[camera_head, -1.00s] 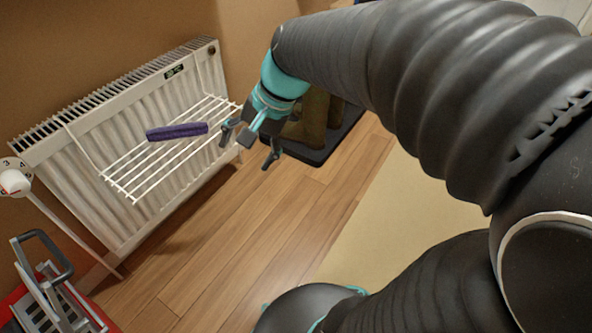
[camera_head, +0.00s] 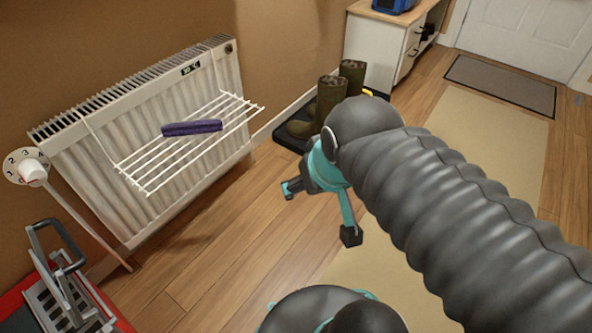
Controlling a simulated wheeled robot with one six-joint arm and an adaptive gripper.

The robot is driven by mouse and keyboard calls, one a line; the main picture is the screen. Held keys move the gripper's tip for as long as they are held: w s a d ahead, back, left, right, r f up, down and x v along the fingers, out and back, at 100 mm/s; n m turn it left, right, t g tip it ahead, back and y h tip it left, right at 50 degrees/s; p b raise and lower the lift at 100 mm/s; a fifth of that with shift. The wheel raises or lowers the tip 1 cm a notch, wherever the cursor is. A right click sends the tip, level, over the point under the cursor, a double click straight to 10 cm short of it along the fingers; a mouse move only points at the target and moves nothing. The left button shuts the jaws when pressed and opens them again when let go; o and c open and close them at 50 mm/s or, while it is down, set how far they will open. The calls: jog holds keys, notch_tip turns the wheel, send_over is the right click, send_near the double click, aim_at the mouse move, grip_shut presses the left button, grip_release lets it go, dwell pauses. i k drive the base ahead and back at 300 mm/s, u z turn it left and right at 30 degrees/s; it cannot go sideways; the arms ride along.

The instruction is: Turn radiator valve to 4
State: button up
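The digits 2, 3 and 4 show on the dial; I cannot tell which one the knob is set to. My gripper (camera_head: 320,214) is open and empty, in the air over the floor right of the radiator, well apart from the valve.
A wire rack (camera_head: 150,181) with a folded purple towel (camera_head: 192,128) juts from the radiator. A grey metal frame (camera_head: 62,275) stands on something red at lower left. Boots (camera_head: 331,95) stand on a dark tray behind my arm. The wooden floor (camera_head: 225,235) before the radiator is clear.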

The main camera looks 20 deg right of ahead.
aim_at(33, 174)
jog(key=u, duration=1.5)
jog(key=k, duration=0.5)
jog(key=u, duration=0.9)
jog(key=i, duration=0.9)
jog(key=z, duration=2.3)
